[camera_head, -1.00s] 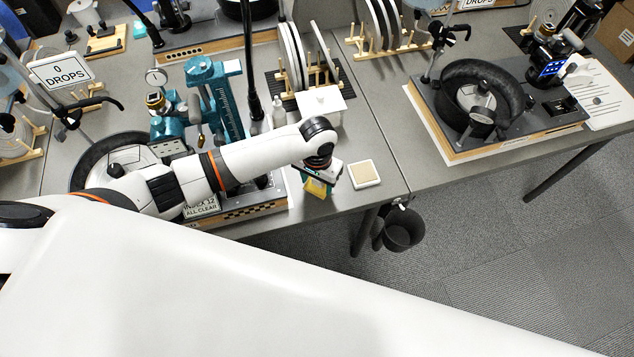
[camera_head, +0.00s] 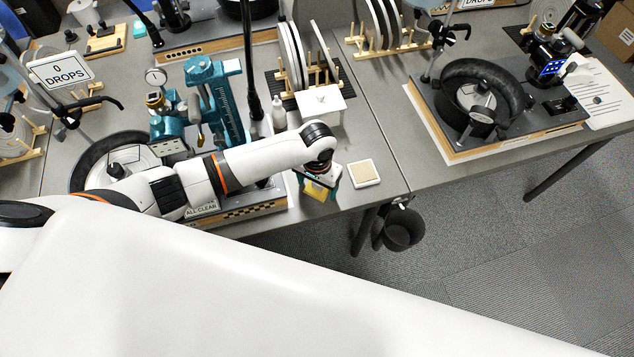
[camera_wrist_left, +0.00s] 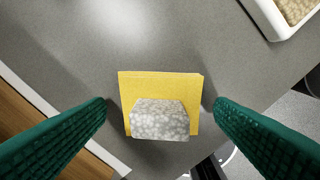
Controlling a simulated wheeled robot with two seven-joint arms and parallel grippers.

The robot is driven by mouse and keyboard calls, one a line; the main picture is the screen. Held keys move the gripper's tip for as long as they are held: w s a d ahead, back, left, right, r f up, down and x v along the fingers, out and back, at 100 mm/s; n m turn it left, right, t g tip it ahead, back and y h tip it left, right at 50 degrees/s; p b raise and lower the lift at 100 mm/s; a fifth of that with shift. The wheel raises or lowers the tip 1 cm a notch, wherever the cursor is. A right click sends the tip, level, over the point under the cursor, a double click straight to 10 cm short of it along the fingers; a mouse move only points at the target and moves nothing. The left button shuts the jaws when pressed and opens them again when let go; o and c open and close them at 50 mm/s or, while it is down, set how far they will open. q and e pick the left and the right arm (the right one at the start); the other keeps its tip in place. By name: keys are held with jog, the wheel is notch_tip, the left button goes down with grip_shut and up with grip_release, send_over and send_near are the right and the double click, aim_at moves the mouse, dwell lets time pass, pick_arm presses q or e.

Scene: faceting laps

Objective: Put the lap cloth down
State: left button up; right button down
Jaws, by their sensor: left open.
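The lap cloth seems to be the flat yellow square (camera_wrist_left: 160,86) in the left wrist view. A grey-white speckled piece (camera_wrist_left: 160,120) lies over its near part; I cannot tell whether it belongs to the cloth. My left gripper (camera_wrist_left: 160,112) is open, with one green finger on each side of the yellow square and a gap to both. In the head view the yellow cloth (camera_head: 316,191) is at the table's front edge, partly hidden under my left gripper (camera_head: 320,184). My right gripper is not in view.
A white tray with a beige filling (camera_head: 364,173) stands just right of the cloth. A white box (camera_head: 320,104) and a rack of discs (camera_head: 303,62) stand behind. A wood-edged machine base (camera_head: 240,209) is close on the left. A black bucket (camera_head: 404,230) hangs below the table edge.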

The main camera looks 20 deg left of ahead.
pick_arm(q)
notch_tip(320, 180, up, 12)
jog(key=shift+r, duration=0.15)
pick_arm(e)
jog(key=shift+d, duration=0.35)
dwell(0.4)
